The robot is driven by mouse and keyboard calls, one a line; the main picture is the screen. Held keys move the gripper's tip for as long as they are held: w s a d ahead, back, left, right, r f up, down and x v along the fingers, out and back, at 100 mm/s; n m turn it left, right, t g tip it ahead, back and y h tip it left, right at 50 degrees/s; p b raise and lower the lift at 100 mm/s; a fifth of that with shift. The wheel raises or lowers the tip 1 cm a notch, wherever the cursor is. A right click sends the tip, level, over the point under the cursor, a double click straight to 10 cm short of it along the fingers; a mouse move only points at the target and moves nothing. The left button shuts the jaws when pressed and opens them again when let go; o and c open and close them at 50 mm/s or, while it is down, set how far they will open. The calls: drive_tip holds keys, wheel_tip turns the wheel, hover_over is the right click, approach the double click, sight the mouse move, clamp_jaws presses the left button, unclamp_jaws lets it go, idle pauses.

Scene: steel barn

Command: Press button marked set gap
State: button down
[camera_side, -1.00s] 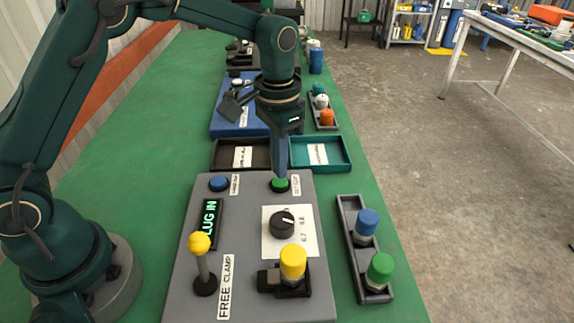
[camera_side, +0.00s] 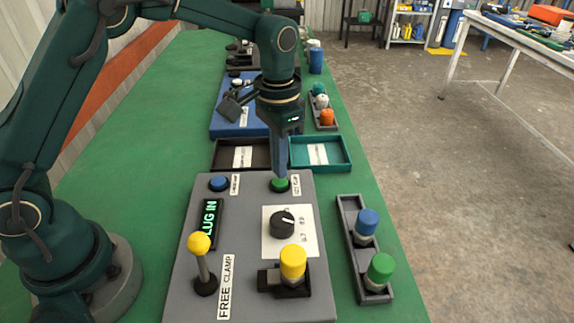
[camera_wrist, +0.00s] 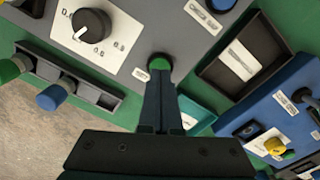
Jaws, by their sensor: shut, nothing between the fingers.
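A green button (camera_side: 279,186) sits at the far right corner of the grey panel (camera_side: 215,262), beside a small white label (camera_side: 295,185) whose print is too small to read surely. My gripper (camera_side: 281,175) points down with shut, empty fingers, its tips at the button. In the wrist view the green button (camera_wrist: 159,62) shows just past the fingertips (camera_wrist: 160,74). The tips overlap the button's near edge; I cannot tell whether they touch it or how far it is pressed.
The panel also holds a blue button (camera_side: 218,184), a yellow-topped lever (camera_side: 200,245), a black knob (camera_side: 282,223) and a yellow-capped part (camera_side: 293,262). A grey tray (camera_side: 347,210) stands to the right. Dark (camera_side: 222,156) and teal (camera_side: 345,155) trays lie behind.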

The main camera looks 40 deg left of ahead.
drive_tip(key=shift+f, duration=0.95)
idle(0.3)
wheel_tip(320, 180, up, 8)
drive_tip(key=shift+f, duration=0.2)
idle(0.8)
idle(0.5)
wheel_tip(320, 180, up, 6)
drive_tip(key=t, duration=0.2)
hover_over(280, 181)
drive_tip(key=s+a, duration=0.1)
drive_tip(key=s+a+r+n+t, duration=0.1)
drive_tip(key=s+a+r+t, duration=0.1)
drive_tip(key=s+r, duration=0.35)
drive_tip(key=s+a+f+n+t, duration=0.1)
drive_tip(key=s+f+n, duration=0.1)
drive_tip(key=s+f, duration=0.5)
drive_tip(key=s, duration=0.4)
drive_tip(key=shift+a+f+t, duration=0.25)
drive_tip(key=shift+f+t, duration=0.05)
drive_tip(key=shift+f, duration=0.1)
